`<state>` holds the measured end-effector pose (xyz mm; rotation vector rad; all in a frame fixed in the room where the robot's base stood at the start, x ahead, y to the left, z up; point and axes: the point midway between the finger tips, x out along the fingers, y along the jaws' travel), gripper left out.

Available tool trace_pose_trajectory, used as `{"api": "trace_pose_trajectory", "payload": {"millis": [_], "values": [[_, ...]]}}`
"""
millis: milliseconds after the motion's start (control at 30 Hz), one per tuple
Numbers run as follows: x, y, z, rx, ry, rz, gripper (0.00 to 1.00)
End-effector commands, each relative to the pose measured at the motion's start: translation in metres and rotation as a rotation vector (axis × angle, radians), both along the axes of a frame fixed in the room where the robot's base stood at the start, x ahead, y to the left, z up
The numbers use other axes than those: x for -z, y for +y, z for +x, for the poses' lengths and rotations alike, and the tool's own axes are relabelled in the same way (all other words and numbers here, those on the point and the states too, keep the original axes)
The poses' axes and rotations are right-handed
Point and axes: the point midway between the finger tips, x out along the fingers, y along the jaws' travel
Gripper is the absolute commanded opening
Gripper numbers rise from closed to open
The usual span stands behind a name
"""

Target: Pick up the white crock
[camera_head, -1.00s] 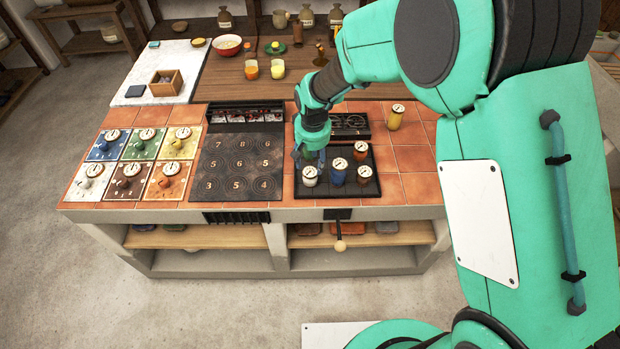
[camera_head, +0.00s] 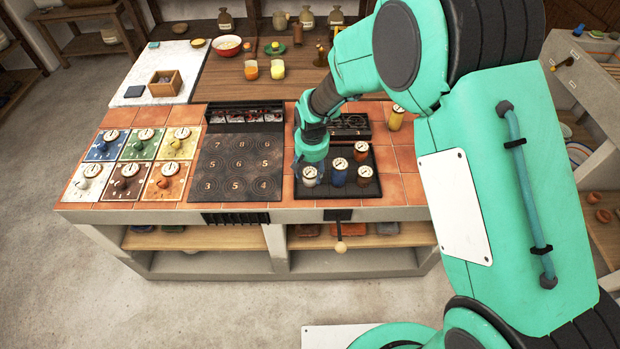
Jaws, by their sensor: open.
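The white crock (camera_head: 310,177) stands upright at the front left of the dark tray (camera_head: 342,190) on the tiled counter. It has a pale round top with a dark mark. My gripper (camera_head: 307,172) points down from above and behind, with its fingers right at the white crock. The fingers partly hide the crock, and I cannot tell whether they touch it. My gripper is open. A blue crock (camera_head: 338,174) stands just right of the white one.
On the same tray are a brown crock (camera_head: 365,176) and an orange-brown crock (camera_head: 361,152). A yellow crock (camera_head: 396,120) stands behind on the tiles. A numbered dark plate (camera_head: 240,168) lies left of the tray. A lever knob (camera_head: 341,247) juts out in front.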

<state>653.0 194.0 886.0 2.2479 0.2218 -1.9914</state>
Motion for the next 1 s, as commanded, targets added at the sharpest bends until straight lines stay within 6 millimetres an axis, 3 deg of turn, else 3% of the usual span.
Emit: {"api": "trace_pose_trajectory", "payload": {"millis": [200, 333, 933, 1000], "values": [[0.030, 0.001, 0.002, 0.000, 0.002, 0.000, 0.51], [0.038, 0.001, 0.004, 0.000, 0.001, 0.000, 0.51], [0.040, 0.001, 0.004, 0.000, 0.000, 0.000, 0.51], [0.040, 0.001, 0.004, 0.000, 0.000, 0.000, 0.41]]}}
